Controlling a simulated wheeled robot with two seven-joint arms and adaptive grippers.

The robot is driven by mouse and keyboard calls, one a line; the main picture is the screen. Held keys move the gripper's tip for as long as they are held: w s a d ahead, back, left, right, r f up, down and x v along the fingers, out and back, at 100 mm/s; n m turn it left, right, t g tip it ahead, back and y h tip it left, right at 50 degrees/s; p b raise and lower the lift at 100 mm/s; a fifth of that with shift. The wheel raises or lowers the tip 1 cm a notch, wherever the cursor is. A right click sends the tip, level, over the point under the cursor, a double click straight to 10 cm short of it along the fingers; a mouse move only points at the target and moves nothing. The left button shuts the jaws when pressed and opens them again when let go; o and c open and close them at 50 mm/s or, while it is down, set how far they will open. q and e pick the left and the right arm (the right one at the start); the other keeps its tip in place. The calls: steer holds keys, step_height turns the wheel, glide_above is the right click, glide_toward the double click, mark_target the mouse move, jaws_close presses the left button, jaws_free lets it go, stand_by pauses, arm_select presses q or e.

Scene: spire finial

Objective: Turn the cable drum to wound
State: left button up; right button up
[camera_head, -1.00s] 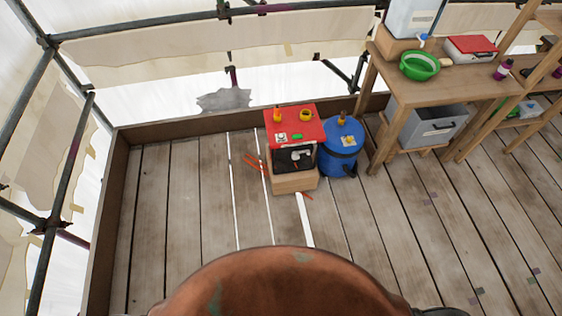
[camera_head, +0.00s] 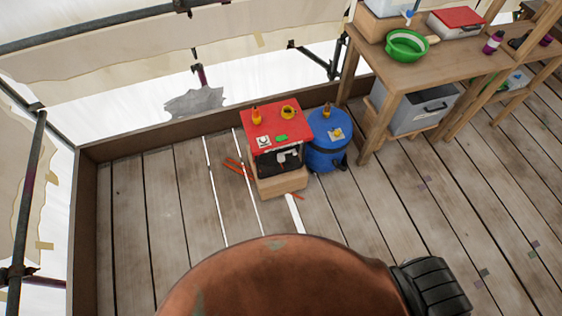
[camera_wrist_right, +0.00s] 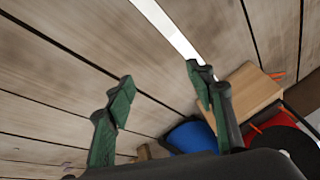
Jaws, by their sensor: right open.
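A low unit with a red top (camera_head: 275,124) stands on the planks near the back edge in the head view. Its dark front (camera_head: 278,162) has a pale part that may be a handle, and it sits on a wooden block (camera_head: 283,183). Orange cable pieces (camera_head: 238,166) lie beside it. I cannot tell clearly which part is the drum. In the right wrist view a red part (camera_wrist_right: 275,150) with an orange line shows at lower right. My right gripper (camera_wrist_right: 160,86) is open and empty, its green fingers apart above the planks. My left gripper is not in view.
A blue barrel-like container (camera_head: 327,142) stands close against the unit's right side. A wooden bench (camera_head: 455,65) with a green bowl (camera_head: 406,45) stands at the right, with a grey bin (camera_head: 415,108) below. A wooden edge board (camera_head: 150,136) runs behind. Planks in front are mostly clear.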

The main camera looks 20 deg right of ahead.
steer(key=w+a+f+m+t+b, duration=0.1)
steer(key=w+m+b, duration=0.2)
steer(key=w, duration=0.4)
steer(key=w+a+f+m+t+b, duration=0.1)
steer(key=w+m+t+b, duration=0.1)
steer(key=w, duration=0.5)
steer(key=m+t+b, duration=1)
steer(key=m+b, duration=1.6)
steer(key=m, duration=0.1)
glide_toward(282, 160)
steer(key=w, duration=0.2)
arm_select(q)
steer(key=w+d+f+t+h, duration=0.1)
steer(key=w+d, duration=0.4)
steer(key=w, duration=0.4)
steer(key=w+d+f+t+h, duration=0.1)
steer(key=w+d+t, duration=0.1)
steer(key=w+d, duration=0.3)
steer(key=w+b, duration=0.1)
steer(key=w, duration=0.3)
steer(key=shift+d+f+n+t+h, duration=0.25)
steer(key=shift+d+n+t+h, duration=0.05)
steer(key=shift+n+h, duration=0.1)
arm_select(e)
steer(key=w, duration=0.7)
steer(key=shift+w+a+f, duration=0.1)
steer(key=shift+w+f, duration=0.2)
steer(key=shift+w, duration=0.1)
steer(key=shift+c, duration=0.4)
jaws_close()
